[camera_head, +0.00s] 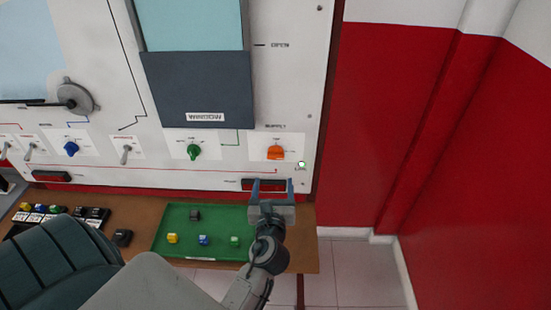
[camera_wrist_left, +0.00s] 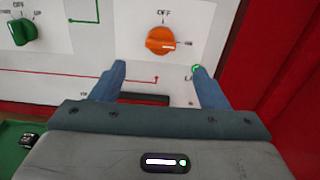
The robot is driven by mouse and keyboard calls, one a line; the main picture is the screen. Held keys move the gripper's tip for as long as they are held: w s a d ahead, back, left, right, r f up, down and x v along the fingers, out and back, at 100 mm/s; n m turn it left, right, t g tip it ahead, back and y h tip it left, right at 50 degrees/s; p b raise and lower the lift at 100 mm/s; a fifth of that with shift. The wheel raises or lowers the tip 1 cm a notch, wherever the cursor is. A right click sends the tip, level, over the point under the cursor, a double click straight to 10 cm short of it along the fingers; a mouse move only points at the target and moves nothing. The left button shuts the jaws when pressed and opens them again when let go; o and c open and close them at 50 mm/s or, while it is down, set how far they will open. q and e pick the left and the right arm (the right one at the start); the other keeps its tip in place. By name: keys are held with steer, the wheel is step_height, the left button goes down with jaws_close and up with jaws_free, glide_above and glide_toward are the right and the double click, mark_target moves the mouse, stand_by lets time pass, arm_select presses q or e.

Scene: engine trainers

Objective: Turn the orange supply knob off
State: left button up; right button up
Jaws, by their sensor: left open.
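The orange supply knob (camera_head: 275,152) is on the white panel, near its right edge. In the left wrist view, the orange knob (camera_wrist_left: 160,40) has "OFF" printed above it, and its white mark points right, toward another label too small to read. My left gripper (camera_head: 271,187) is open and empty, in front of the panel below the knob. In the left wrist view, its two blue fingertips (camera_wrist_left: 159,68) are spread on either side below the knob, apart from it. My right gripper is not in view.
A green lamp (camera_head: 301,164) is lit right of the orange knob. A green knob (camera_head: 193,151) and a blue knob (camera_head: 71,148) sit farther left. A green tray (camera_head: 187,217) with small coloured blocks lies on the brown bench below. Red walls stand at right.

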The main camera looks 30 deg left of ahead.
mark_target(276, 157)
arm_select(q)
steer(key=p+x, duration=0.2)
steer(key=x, duration=0.9)
steer(key=shift+d, duration=0.15)
steer(key=c, duration=1)
